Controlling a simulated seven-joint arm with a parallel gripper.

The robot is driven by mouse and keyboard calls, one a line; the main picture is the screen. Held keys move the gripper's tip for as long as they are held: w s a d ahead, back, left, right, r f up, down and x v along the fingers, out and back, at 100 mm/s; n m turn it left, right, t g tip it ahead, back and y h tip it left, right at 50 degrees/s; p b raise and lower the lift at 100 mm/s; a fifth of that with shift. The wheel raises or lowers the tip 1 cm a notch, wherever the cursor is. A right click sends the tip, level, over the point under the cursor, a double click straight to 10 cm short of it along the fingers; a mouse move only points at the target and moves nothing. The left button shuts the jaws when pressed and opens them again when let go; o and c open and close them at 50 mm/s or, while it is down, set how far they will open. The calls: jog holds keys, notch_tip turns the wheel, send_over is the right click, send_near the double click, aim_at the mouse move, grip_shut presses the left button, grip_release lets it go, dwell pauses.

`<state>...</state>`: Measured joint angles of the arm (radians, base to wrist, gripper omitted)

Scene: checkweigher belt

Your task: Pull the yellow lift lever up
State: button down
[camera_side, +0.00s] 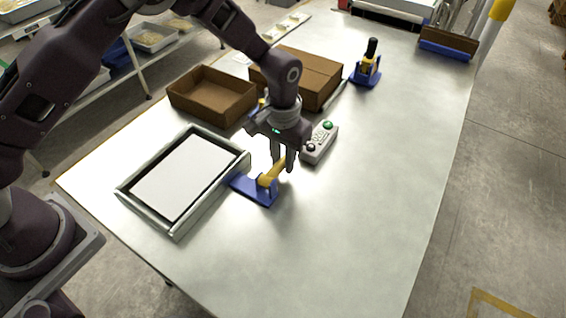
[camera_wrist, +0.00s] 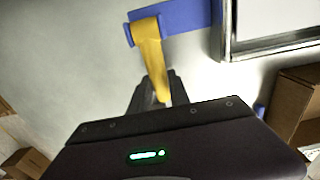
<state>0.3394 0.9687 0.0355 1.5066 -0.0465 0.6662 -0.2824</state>
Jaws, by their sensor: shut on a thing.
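The yellow lift lever (camera_side: 267,179) sits on a blue base plate (camera_side: 254,190) beside the tray-like weighing frame. In the side view it slopes up from the base toward my gripper (camera_side: 282,165). My gripper points down over it, shut on the lever's free end. In the wrist view the yellow lever (camera_wrist: 150,52) runs from the blue base (camera_wrist: 190,17) down to between the fingers of my gripper (camera_wrist: 157,92). The fingers partly hide the lever's tip.
A framed white plate (camera_side: 186,175) lies just left of the lever. A grey button box (camera_side: 320,143) stands close behind my gripper on the right.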

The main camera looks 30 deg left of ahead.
jog(key=shift+d+r, duration=0.1)
jog(key=shift+r, duration=1.45)
jog(key=shift+c, duration=2)
grip_release()
notch_tip(320, 180, up, 7)
jog(key=shift+f, duration=0.1)
